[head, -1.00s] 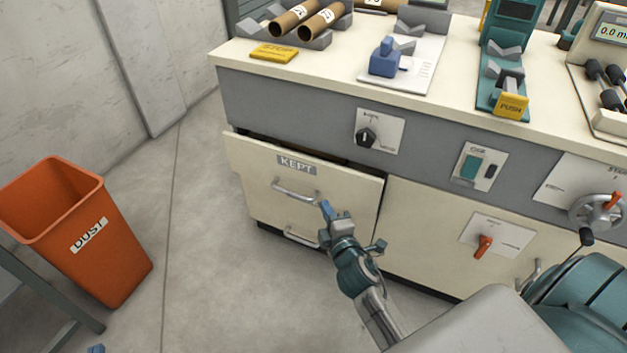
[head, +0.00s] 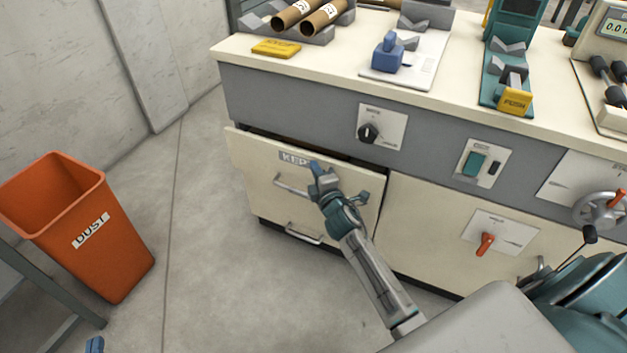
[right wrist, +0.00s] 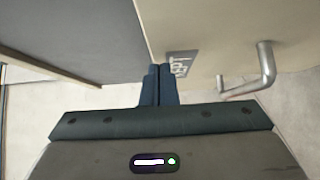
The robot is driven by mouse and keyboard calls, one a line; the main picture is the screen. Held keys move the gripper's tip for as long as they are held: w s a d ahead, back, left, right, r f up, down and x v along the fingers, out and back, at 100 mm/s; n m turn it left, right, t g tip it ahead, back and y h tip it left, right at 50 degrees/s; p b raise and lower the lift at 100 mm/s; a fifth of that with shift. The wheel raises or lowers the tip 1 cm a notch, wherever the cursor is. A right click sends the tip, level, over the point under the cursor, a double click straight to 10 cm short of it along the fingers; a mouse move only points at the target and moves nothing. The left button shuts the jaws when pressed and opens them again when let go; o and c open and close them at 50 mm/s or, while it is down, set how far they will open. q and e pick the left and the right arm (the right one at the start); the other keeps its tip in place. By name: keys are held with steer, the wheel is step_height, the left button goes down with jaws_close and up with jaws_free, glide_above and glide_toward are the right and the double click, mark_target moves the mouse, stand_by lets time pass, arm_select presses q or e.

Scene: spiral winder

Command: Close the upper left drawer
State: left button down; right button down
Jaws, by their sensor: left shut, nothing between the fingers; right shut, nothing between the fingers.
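The upper left drawer (head: 245,155) is a cream front with a KEPT label (head: 297,158) and a bar handle (head: 290,186). It stands partly out, with a dark gap above its front. My right gripper (head: 316,168) is shut and empty, at the front by the label's right end. In the right wrist view its fingers (right wrist: 158,70) are together beside the label (right wrist: 180,64), with the handle (right wrist: 250,80) to the right; contact cannot be told. Only the blue tip of my left gripper (head: 95,345) shows at the bottom left edge.
A lower drawer handle (head: 303,235) sits below. An orange DUST bin (head: 110,265) stands on the floor at left. The countertop (head: 340,70) holds cardboard tubes (head: 322,18) and fixtures. An orange lever (head: 485,244) is to the right. The floor before the drawer is clear.

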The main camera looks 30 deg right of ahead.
mark_target(326, 162)
arm_select(q)
steer(key=shift+r, duration=0.1)
arm_select(e)
steer(key=shift+w+d, duration=0.2)
steer(key=w+d, duration=0.2)
steer(key=d, duration=0.1)
steer(key=shift+w+d, duration=0.15)
steer(key=shift+w, duration=0.1)
steer(key=shift+w+d+r, duration=0.15)
steer(key=shift+d, duration=0.05)
steer(key=shift+a+r, duration=0.1)
steer(key=shift+r, duration=0.05)
arm_select(q)
steer(key=shift+a+r+t, duration=0.2)
steer(key=shift+r+t, duration=0.1)
